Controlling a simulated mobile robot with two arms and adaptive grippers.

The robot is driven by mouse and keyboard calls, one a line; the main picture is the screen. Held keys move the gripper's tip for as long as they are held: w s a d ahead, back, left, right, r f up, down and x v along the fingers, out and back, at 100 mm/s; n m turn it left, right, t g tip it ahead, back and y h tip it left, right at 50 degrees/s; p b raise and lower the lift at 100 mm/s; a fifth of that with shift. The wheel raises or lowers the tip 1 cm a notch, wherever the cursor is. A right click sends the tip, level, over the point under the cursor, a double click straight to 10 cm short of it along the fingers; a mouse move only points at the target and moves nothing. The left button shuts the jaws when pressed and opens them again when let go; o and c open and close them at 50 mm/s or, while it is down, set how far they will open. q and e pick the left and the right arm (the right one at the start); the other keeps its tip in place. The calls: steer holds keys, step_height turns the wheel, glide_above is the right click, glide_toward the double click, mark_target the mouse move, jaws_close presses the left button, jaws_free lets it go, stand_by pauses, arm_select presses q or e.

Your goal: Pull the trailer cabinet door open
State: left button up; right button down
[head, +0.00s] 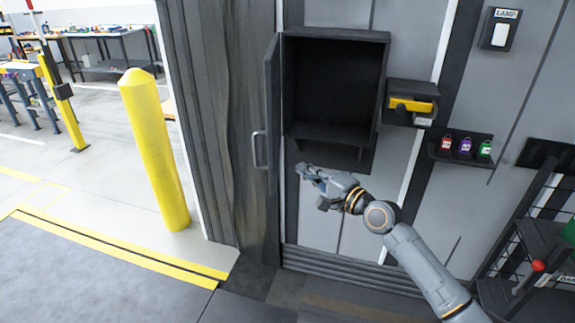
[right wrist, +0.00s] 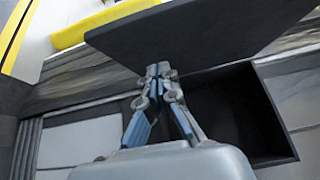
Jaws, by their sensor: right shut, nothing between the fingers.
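The trailer cabinet (head: 335,85) is mounted on the grey wall, and its dark interior is open to view and looks empty. Its door (head: 272,100) stands swung out at the left side, seen nearly edge-on, with a grey bar handle (head: 257,150) on its outer face. My right gripper (head: 305,172) is shut and empty, just right of the door's lower part and below the cabinet opening. In the right wrist view, the closed fingertips (right wrist: 158,72) lie by the edge of the dark door panel (right wrist: 200,35); I cannot tell whether they touch it. My left gripper is out of view.
A yellow bollard (head: 155,150) stands left of the door. Right of the cabinet are a small shelf with a yellow item (head: 411,104) and a shelf with several small bottles (head: 465,148). A dark rack (head: 530,240) stands at lower right.

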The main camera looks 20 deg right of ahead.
steer(key=a, duration=0.1)
steer(key=w+a+p, duration=0.1)
steer(key=a, duration=0.1)
steer(key=w+a+p, duration=0.1)
steer(key=shift+w+a, duration=0.2)
steer(key=shift+a, duration=0.05)
